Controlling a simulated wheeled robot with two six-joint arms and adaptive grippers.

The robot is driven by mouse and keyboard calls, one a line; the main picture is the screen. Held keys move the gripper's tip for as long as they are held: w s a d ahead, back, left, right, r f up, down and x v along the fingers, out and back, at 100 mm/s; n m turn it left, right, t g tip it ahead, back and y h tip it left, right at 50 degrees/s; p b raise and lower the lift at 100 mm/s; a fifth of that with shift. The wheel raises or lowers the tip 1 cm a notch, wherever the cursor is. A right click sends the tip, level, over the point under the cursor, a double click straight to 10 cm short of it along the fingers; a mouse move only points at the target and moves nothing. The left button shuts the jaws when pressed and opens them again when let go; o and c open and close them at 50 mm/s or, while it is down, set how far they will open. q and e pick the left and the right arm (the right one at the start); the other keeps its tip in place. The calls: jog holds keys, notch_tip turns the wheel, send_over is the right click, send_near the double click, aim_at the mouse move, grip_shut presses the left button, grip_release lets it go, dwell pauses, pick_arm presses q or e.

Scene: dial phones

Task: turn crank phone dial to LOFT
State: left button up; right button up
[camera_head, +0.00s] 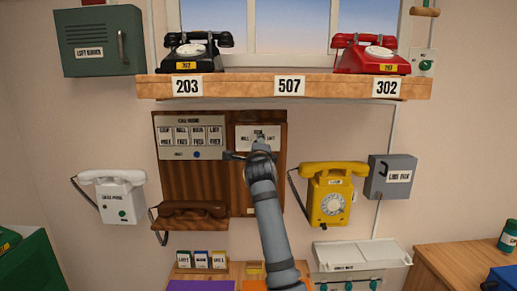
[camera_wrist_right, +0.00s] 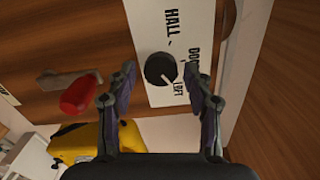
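The crank phone is a brown wooden wall box (camera_head: 190,180). Its white dial plate (camera_head: 272,132) carries DOOR, HALL and LOFT, partly covered by my gripper in the head view. In the right wrist view the round black dial knob (camera_wrist_right: 158,67) sits on the plate, its white pointer mark slanting lower right towards the LOFT label (camera_wrist_right: 179,88). My right gripper (camera_wrist_right: 163,80) is open, with one finger to each side of the knob and visible gaps between. It also shows in front of the plate in the head view (camera_head: 260,146). My left gripper is not in view.
The red crank handle (camera_wrist_right: 80,95) is just left of my gripper's left finger. A yellow phone (camera_head: 332,193) hangs to the right, a white phone (camera_head: 115,197) to the left. A shelf (camera_head: 235,86) with black and red phones runs above.

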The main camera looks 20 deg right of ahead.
jog(key=shift+s, duration=0.15)
jog(key=v, duration=0.7)
